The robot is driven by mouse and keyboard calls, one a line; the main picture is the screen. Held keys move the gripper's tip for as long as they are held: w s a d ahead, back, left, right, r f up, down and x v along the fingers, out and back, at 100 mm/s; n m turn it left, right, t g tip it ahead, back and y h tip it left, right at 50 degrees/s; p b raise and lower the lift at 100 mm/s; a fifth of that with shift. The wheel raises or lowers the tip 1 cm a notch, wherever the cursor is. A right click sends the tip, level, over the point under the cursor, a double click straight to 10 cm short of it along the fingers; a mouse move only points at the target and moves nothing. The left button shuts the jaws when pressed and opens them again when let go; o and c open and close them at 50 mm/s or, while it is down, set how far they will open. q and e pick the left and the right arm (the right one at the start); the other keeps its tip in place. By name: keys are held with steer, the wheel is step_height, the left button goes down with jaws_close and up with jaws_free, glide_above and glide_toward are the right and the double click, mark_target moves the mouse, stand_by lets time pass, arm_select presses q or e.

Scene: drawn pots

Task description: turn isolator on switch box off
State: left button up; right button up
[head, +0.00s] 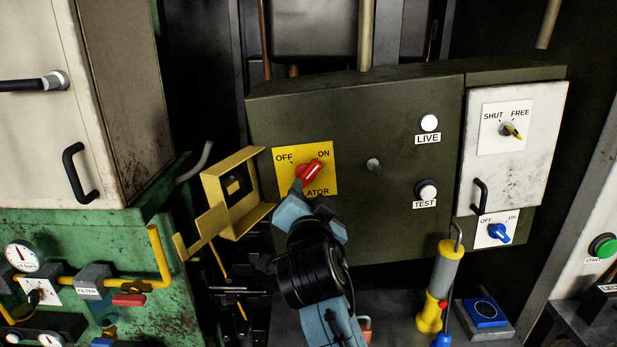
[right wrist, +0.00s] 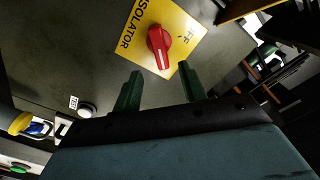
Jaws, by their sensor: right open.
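The isolator is a red knob (head: 310,171) on a yellow plate (head: 325,152) on the dark green switch box (head: 385,120). Its handle tilts up and right, toward ON. In the right wrist view the red knob (right wrist: 159,42) has a white line on its handle. My right gripper (head: 309,197) is just below the knob and covers part of the plate's lettering. In the right wrist view my right gripper (right wrist: 160,86) is open, with the knob beyond the gap between its fingers and nothing held. My left gripper is not in view.
A yellow hinged cover (head: 258,191) stands open left of the plate. A white LIVE lamp (head: 429,123), a TEST button (head: 427,189) and a SHUT/FREE switch (head: 511,130) are to the right. A yellow-grey hand tool (head: 440,285) stands below.

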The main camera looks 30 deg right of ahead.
mark_target(308, 177)
steer(key=p+x, duration=0.1)
steer(key=x, duration=0.6)
steer(key=shift+w, duration=0.15)
jaws_close()
